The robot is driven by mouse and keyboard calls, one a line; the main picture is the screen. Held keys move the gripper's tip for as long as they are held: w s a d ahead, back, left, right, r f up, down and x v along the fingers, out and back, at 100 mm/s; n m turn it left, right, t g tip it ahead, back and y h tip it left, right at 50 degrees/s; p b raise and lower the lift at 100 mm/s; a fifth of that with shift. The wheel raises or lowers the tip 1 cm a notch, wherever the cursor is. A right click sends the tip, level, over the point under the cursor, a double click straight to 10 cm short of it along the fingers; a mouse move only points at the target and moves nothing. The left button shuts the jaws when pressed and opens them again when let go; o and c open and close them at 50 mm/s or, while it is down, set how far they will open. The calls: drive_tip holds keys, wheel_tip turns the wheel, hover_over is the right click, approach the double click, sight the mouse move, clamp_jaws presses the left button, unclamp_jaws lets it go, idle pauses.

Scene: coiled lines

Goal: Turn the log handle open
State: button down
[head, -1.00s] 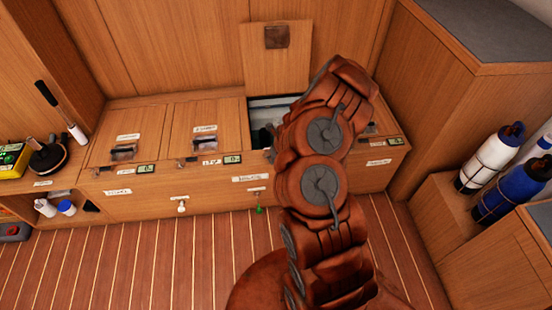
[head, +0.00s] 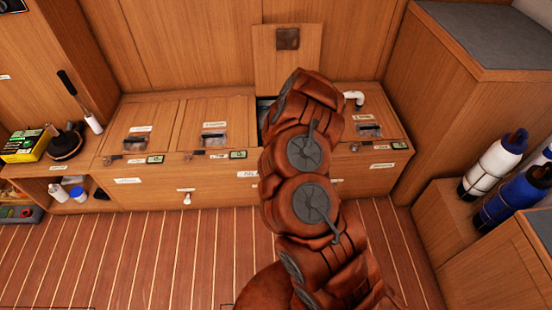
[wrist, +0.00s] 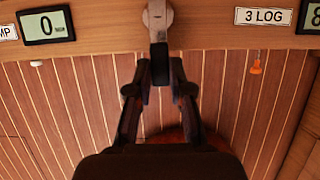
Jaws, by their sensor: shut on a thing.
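The log handle (wrist: 157,30) is a short grey lever with a round end, on the wooden locker front just left of the "3 LOG" label (wrist: 264,16). It points down in the wrist view. My gripper (wrist: 160,78) is shut on its lower part, with one dark finger on either side. In the head view my arm covers the gripper and the handle. The raised lid (head: 288,60) stands upright behind my arm, and the open compartment below it is mostly hidden.
A white bent pipe (head: 354,97) shows right of my arm. A small orange pull (wrist: 256,64) hangs under the label. Bottles (head: 500,160) stand at the right. A yellow box (head: 25,145) lies on the left shelf. The striped floor is clear at left.

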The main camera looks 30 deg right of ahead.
idle(0.4)
drive_tip(key=c, duration=1)
unclamp_jaws()
drive_tip(key=shift+w, duration=0.1)
drive_tip(key=shift+c, duration=0.2)
drive_tip(key=shift+r, duration=0.1)
drive_tip(key=v, duration=1.1)
drive_tip(key=shift+s+a+r, duration=0.15)
drive_tip(key=shift+s+r, duration=0.1)
drive_tip(key=shift+r, duration=0.1)
drive_tip(key=shift+w+r, duration=0.1)
